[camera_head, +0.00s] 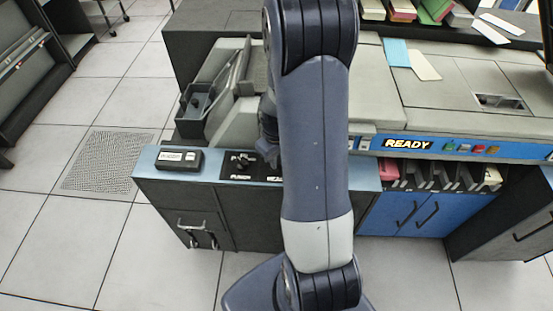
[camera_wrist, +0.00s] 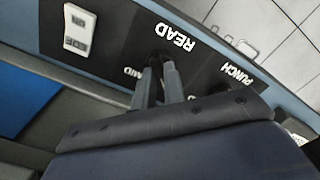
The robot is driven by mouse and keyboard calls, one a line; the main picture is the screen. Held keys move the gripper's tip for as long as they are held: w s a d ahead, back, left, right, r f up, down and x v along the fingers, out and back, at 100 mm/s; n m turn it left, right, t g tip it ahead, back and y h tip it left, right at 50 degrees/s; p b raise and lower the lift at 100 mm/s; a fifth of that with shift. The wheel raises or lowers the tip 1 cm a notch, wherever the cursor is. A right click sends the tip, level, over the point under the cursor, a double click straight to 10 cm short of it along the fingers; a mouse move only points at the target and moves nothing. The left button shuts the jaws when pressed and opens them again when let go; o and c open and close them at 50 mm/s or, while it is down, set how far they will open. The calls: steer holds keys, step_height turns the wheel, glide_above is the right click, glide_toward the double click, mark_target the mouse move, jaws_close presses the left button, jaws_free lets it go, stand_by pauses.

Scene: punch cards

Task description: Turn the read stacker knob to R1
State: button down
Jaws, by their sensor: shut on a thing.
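The black control panel (camera_wrist: 120,35) carries white READ and PUNCH lettering and a partly covered label ending in MID. My gripper (camera_wrist: 158,72) reaches down onto the panel beside the READ lettering, its fingers closed together on the read stacker knob. The fingers hide nearly all of the knob, so I cannot tell which mark its pointer faces. In the head view my arm covers the panel's right part. The punch knob (camera_head: 242,160) shows to the left of my gripper (camera_head: 268,152).
A black box with a white label (camera_head: 180,158) sits on the blue counter edge left of the panel. A white switch plate (camera_wrist: 78,28) shows in the wrist view. Right of my arm are a lit READY sign (camera_head: 408,144) and a blue cabinet (camera_head: 400,212). Tiled floor lies open at left.

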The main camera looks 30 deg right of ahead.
stand_by(0.3)
steer(key=c, duration=1.5)
jaws_free()
step_height(320, 180, up, 11)
steer(key=shift+f, duration=0.1)
step_height(320, 180, down, 11)
steer(key=shift+r, duration=0.1)
steer(key=shift+r, duration=0.1)
